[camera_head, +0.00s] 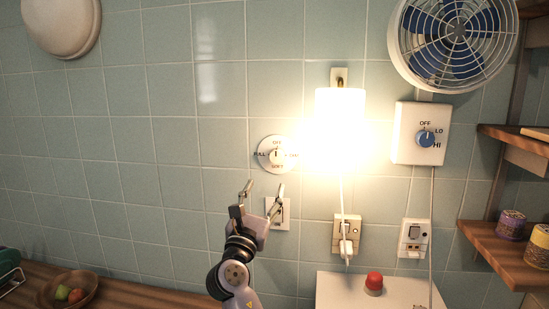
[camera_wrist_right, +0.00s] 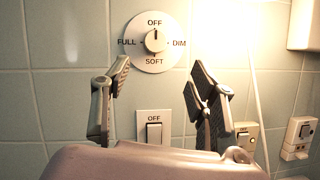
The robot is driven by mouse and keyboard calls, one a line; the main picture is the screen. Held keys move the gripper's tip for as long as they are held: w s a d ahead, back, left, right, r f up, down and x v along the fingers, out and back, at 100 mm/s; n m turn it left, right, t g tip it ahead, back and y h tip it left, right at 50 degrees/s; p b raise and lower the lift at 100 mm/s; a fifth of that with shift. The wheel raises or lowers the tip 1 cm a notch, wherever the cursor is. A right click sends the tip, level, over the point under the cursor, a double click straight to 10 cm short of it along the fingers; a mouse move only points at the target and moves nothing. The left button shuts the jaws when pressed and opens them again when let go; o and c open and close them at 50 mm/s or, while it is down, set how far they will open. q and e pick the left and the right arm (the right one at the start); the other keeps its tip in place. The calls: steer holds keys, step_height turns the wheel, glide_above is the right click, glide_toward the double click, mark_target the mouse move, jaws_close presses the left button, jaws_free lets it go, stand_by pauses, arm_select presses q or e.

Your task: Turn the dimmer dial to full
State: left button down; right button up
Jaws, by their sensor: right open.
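The dimmer dial (camera_head: 276,154) is a round white plate on the tiled wall with a small pale knob in its middle. In the right wrist view the dial (camera_wrist_right: 154,43) reads OFF at top, DIM right, SOFT bottom and FULL left. A dark mark on the knob points up at OFF. My right gripper (camera_head: 265,188) is open and empty just below the dial in the head view. In the wrist view its fingertips (camera_wrist_right: 160,67) are spread below the dial, one to each side, apart from the knob. My left gripper is not in view.
A glowing wall lamp (camera_head: 340,125) hangs close right of the dial. A rocker switch (camera_wrist_right: 154,130) sits below it. A blue-knobbed fan control (camera_head: 420,133), a fan (camera_head: 450,40), outlets and a red-buttoned white box (camera_head: 340,290) are to the right.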

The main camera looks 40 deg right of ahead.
mark_target(275, 160)
steer(key=p+x, duration=0.1)
steer(key=x, duration=0.3)
steer(key=p+x, duration=0.1)
steer(key=x, duration=0.4)
steer(key=shift+w+d, duration=0.1)
steer(key=shift+w, duration=0.4)
steer(key=shift+p+x, duration=0.3)
steer(key=shift+x, duration=0.75)
steer(key=shift+w+d, duration=0.3)
steer(key=c, duration=1.2)
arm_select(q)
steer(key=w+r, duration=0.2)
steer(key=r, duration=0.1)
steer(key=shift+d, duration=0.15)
arm_select(e)
steer(key=shift+o, duration=0.2)
steer(key=shift+f, duration=0.1)
